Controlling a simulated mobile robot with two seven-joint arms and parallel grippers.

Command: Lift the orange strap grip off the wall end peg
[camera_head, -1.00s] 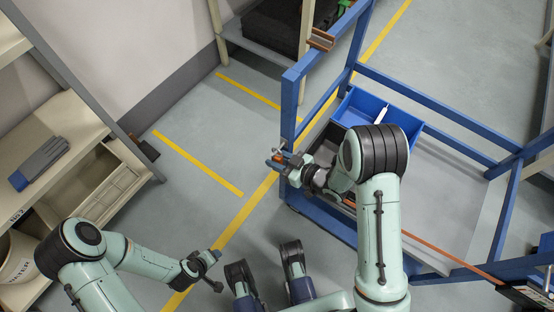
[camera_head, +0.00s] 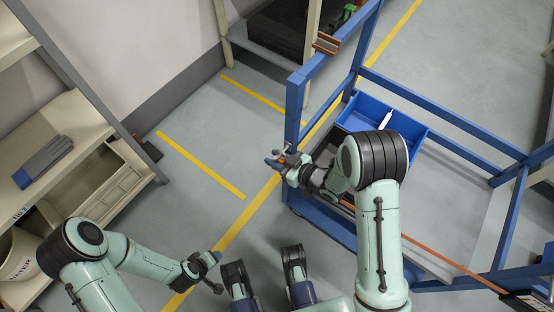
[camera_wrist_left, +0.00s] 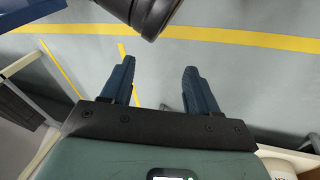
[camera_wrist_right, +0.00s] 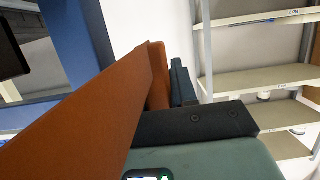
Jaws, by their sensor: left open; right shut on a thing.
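The orange strap grip (camera_wrist_right: 95,110) fills the left half of the right wrist view as a broad orange-brown band, with a fold (camera_wrist_right: 159,75) beside the visible dark finger. My right gripper (camera_head: 276,158) is shut on it, just left of the blue corner post (camera_head: 294,110). The other finger is hidden behind the band. A small grey peg-like tip (camera_head: 287,147) shows by the post above my gripper; whether the grip still touches a peg is hidden. My left gripper (camera_wrist_left: 158,85) is open and empty over the floor, low at left in the head view (camera_head: 212,260).
The blue trolley frame (camera_head: 440,108) holds a blue bin (camera_head: 408,123). A long orange strap (camera_head: 430,252) runs to the lower right. A brown bracket (camera_head: 327,43) sits on the upper rail. Shelving (camera_head: 60,130) stands left. The floor between is clear.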

